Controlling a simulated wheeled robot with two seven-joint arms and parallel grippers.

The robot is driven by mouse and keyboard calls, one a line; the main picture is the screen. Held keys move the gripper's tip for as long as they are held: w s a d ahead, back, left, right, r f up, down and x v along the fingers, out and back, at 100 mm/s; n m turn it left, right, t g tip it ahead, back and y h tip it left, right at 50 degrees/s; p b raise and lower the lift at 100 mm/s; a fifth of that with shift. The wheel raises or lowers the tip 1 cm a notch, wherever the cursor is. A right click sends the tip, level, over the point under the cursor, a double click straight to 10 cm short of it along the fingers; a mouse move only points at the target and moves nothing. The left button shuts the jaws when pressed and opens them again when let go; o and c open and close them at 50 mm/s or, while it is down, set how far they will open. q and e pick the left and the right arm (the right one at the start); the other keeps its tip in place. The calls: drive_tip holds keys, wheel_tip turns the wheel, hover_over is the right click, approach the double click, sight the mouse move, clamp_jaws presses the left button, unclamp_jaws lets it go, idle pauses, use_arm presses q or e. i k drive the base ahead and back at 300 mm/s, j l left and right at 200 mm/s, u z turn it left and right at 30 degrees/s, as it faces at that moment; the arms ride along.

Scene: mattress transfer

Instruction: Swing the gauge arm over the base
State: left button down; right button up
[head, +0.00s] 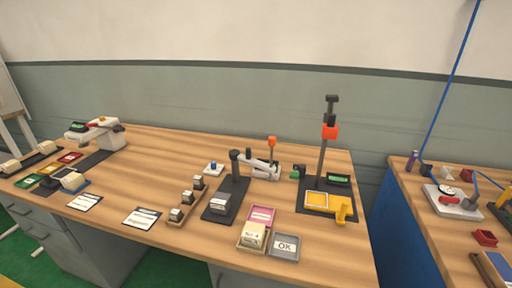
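A white jointed arm (262,170) is in the middle of the table in the head view. It is attached near a dark post (235,163) and reaches right, off the side of a long black base plate (218,212). An orange-topped rod (272,143) stands at its outer part, and a small green piece (295,174) is near its right end. A pale block (220,201) sits on the near part of the plate. I take this to be the gauge arm and base; no label confirms it. Neither of my grippers is in view.
To the right, a tall stand with a red-orange block (330,132) rises from a black plate (316,209). A wooden rack (177,220), pink tray (262,214) and grey OK tray (285,247) are nearby. A white device (108,138) is far left. Another table (416,219) is right.

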sight(235, 155)
drive_tip(key=i+j+z, duration=0.1)
drive_tip(key=j+z, duration=0.15)
drive_tip(key=z, duration=0.2)
drive_tip(key=j+z, duration=0.3)
drive_tip(key=z, duration=0.2)
drive_tip(key=i, duration=0.05)
